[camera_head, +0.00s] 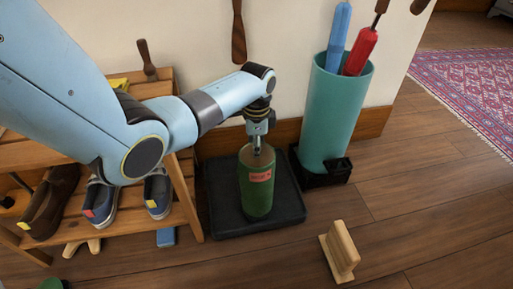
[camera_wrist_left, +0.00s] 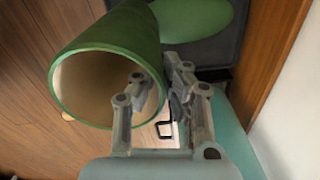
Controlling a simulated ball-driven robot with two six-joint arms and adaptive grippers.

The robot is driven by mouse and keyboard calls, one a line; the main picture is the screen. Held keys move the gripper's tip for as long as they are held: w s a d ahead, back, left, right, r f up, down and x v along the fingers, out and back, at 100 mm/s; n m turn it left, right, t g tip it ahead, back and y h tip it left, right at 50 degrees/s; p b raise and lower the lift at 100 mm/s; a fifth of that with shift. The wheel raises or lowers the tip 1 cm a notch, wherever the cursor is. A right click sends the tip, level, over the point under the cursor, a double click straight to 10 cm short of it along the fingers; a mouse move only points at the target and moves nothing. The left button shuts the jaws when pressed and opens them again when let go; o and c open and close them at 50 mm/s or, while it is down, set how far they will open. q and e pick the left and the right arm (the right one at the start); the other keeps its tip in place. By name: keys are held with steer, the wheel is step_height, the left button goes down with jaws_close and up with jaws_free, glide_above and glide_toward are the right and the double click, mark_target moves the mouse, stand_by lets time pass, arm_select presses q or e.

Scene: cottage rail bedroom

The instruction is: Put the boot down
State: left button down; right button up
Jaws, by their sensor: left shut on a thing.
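The green boot (camera_head: 258,192) with a red label is upright over the black tray (camera_head: 218,222) in the head view. Whether its sole touches the tray is hard to tell. My left gripper (camera_head: 259,143) is at the top of the boot, shut on its rim. In the left wrist view the boot (camera_wrist_left: 112,40) shows its round open top. There, one finger of my left gripper (camera_wrist_left: 158,84) is inside the opening and the other is outside the wall. My right gripper is not in view.
A teal umbrella stand (camera_head: 335,115) is close to the tray's right. A wooden rack (camera_head: 183,195) with shoes is on the left. A wooden block-like piece (camera_head: 342,250) is on the floor at front right. Bare floor (camera_head: 420,205) lies to the right.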

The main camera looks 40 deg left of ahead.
arm_select(q)
steer(key=shift+f, duration=0.25)
stand_by(0.3)
steer(key=c, duration=1.4)
jaws_free()
step_height(320, 180, up, 12)
